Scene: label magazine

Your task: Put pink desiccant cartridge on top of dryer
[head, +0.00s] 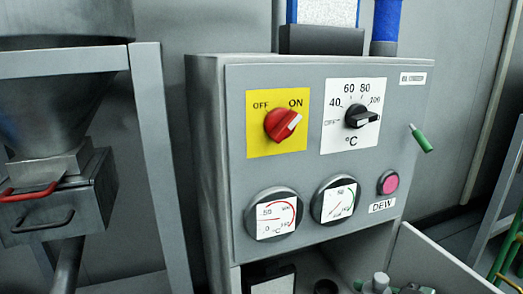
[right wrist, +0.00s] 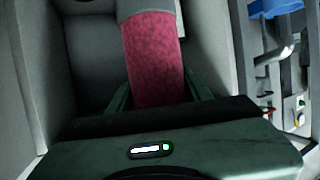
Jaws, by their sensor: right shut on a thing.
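The pink desiccant cartridge (right wrist: 155,65) is a speckled pink cylinder with a pale grey end in the right wrist view. My right gripper (right wrist: 158,95) is shut on it, with a dark green finger on each side. Its lower end is hidden behind the gripper body. The dryer (head: 235,170) is a grey cabinet with knobs and gauges in the middle of the head view. I cannot make out the cartridge or either gripper in the head view.
A dark-based block with a speckled panel (head: 328,12) and a blue cylinder (head: 386,22) stand at the dryer's top. A green-handled lever (head: 421,141) sticks out at its right. A hopper (head: 62,95) in a grey frame (head: 155,150) stands left. A grey-walled bin (head: 440,262) is below.

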